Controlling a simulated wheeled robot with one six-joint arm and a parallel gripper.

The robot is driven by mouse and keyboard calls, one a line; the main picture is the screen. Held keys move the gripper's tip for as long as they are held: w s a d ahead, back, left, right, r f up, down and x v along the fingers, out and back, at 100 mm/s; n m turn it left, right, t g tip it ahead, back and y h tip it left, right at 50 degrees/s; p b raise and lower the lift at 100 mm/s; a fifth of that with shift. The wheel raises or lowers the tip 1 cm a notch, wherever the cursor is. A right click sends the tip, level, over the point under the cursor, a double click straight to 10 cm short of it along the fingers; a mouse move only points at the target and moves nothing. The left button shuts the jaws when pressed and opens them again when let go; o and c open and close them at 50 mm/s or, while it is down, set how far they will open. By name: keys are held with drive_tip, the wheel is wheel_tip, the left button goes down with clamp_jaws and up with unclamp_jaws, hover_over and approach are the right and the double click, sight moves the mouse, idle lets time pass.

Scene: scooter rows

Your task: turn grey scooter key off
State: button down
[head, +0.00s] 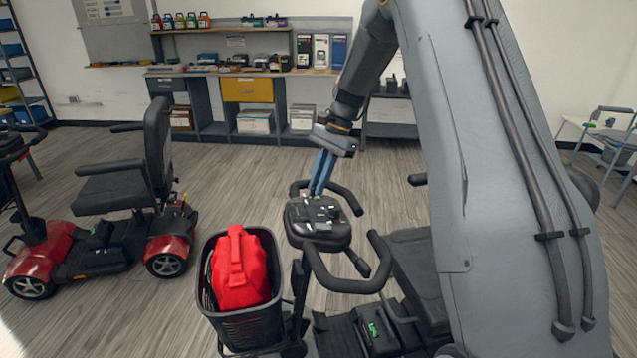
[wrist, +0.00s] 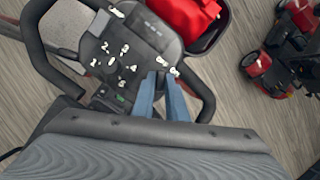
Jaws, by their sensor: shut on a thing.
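The dark control console (head: 325,235) of the near scooter, with its looped handlebars, stands in the middle of the head view. It also fills the upper left of the wrist view (wrist: 148,76), with a dial and white markings on it. My gripper (head: 317,192) reaches down to the far edge of the console with two blue fingers. In the wrist view the fingers (wrist: 161,75) come close together at the console's edge, beside small white marks. They are shut on the key, which is small and mostly hidden between the tips. Its turned position cannot be made out.
A black basket (head: 250,325) with a red bag (head: 240,270) hangs at the scooter's front, left of the console. A red scooter (head: 120,215) stands at the left. A workbench (head: 240,72) with shelves lines the back wall. Wooden floor between is clear.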

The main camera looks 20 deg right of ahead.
idle(0.4)
drive_tip(key=c, duration=1.8)
unclamp_jaws()
drive_tip(key=shift+o, duration=0.2)
drive_tip(key=b+v, duration=0.1)
drive_tip(key=v, duration=0.7)
drive_tip(key=shift+b, duration=0.4)
drive_tip(key=shift+s+f, duration=0.1)
drive_tip(key=s+a+f+n, duration=0.1)
drive_tip(key=s, duration=0.3)
drive_tip(key=s+f+n+h, duration=0.1)
drive_tip(key=s+n, duration=0.1)
drive_tip(key=s, duration=0.2)
drive_tip(key=s+a+f+n+h, duration=0.1)
drive_tip(key=s+f+n, duration=0.1)
drive_tip(key=s, duration=0.2)
drive_tip(key=shift+a+t, duration=0.3)
drive_tip(key=shift+a, duration=0.05)
drive_tip(key=s+f+n+h, duration=0.1)
drive_tip(key=s+f+n, duration=0.1)
drive_tip(key=s, duration=0.7)
drive_tip(key=s+a+f+n+t+h, duration=0.1)
drive_tip(key=s+f+n, duration=0.2)
drive_tip(key=s, duration=0.6)
drive_tip(key=shift+s+a+f+n, duration=0.2)
drive_tip(key=shift+s+f+n, duration=0.15)
drive_tip(key=shift+n, duration=0.75)
